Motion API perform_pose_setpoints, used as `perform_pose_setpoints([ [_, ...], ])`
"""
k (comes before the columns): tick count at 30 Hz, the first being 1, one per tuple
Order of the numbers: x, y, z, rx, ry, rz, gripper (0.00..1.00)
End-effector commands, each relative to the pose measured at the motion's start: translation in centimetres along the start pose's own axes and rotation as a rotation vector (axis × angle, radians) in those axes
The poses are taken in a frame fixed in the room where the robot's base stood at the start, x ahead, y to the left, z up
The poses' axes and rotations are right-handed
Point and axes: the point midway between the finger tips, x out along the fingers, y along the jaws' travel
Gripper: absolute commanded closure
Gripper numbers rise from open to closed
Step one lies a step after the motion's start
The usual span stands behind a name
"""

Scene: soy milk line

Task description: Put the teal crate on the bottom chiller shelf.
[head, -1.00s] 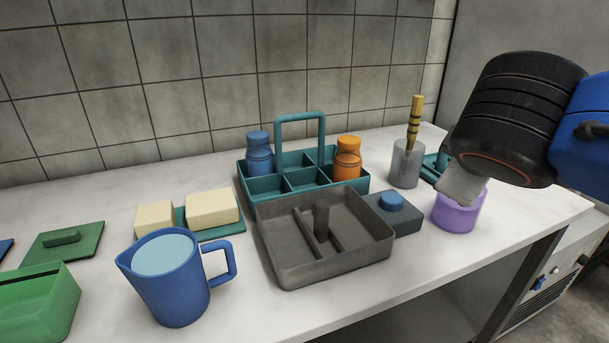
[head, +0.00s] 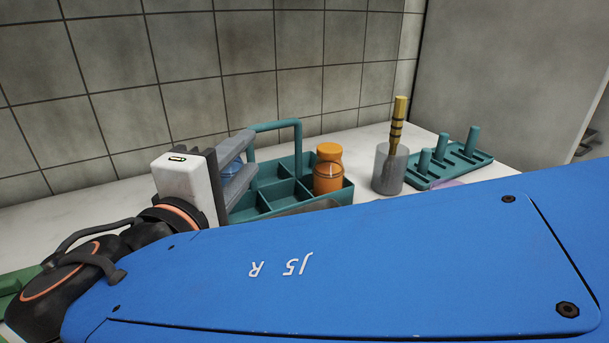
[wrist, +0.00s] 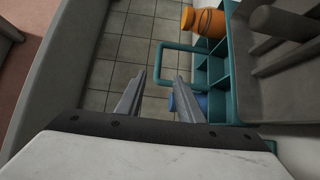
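The teal crate (head: 325,203) stands on the counter with its upright loop handle (head: 275,126). An orange-capped bottle (head: 328,170) sits in its right part. A blue bottle (head: 231,168) shows in part between my gripper's fingers in the head view. My gripper (head: 254,149) is at the left side of the crate, near the handle. In the wrist view the fingers (wrist: 161,76) are apart with nothing gripped. The teal handle (wrist: 158,62) shows just beyond and between the fingertips there. The chiller shelf cannot be made out.
A grey cup (head: 390,170) with a yellow-banded stick stands right of the crate, before a teal peg rack (head: 460,160). My blue arm hides the counter's front. The tiled wall (head: 240,60) is behind.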

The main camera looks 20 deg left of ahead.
Motion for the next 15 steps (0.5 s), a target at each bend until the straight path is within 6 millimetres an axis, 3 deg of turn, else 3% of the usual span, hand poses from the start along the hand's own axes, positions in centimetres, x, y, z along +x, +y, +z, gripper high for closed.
perform_pose_setpoints([
  [5, 1.1, 0.1, -0.2, 0.001, 0.0, 0.01, 0.66],
  [15, 6.6, 0.1, -0.1, 0.001, -0.002, 0.009, 0.66],
])
